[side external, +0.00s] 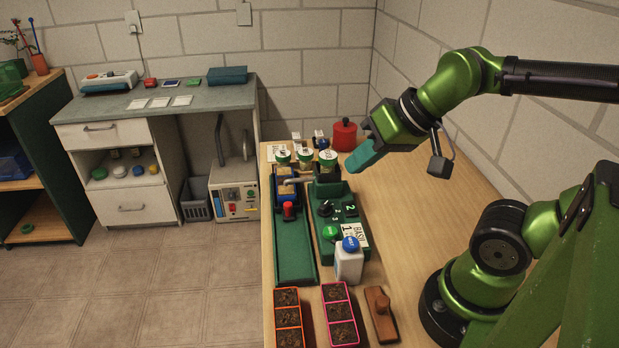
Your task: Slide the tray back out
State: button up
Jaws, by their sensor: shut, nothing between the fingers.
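My gripper (362,158) is shut and empty, with teal fingers, in the air over the far part of the wooden table. Two seedling trays of dark soil cells lie at the table's near edge: one orange-rimmed (288,318), one pink-rimmed (340,315). Further back, a long green channel (295,258) runs away from the camera. A blue block (287,190) sits at its far end, with a red knob (288,211) in front. I cannot tell whether that blue block is a tray. My gripper is to its right, apart from it.
Right of the channel is a green station with a dial and number labels (349,209). A blue-capped white bottle (349,262) stands at its near end. Jars with green lids (328,160) and a red canister (344,134) stand behind. A brown wooden block (380,315) lies front right. The table's right side is clear.

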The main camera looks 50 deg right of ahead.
jog(key=shift+o, duration=1.1)
jog(key=shift+f, duration=0.1)
jog(key=o, duration=0.4)
jog(key=shift+w+f+g, duration=0.6)
jog(key=shift+w, duration=0.2)
jog(key=m+g+h, duration=0.2)
jog(key=m+g, duration=0.4)
jog(key=m, duration=0.8)
send_over(288, 204)
notch_tip(288, 204, down, 3)
notch_tip(288, 204, down, 16)
jog(key=shift+f, duration=0.25)
grip_shut()
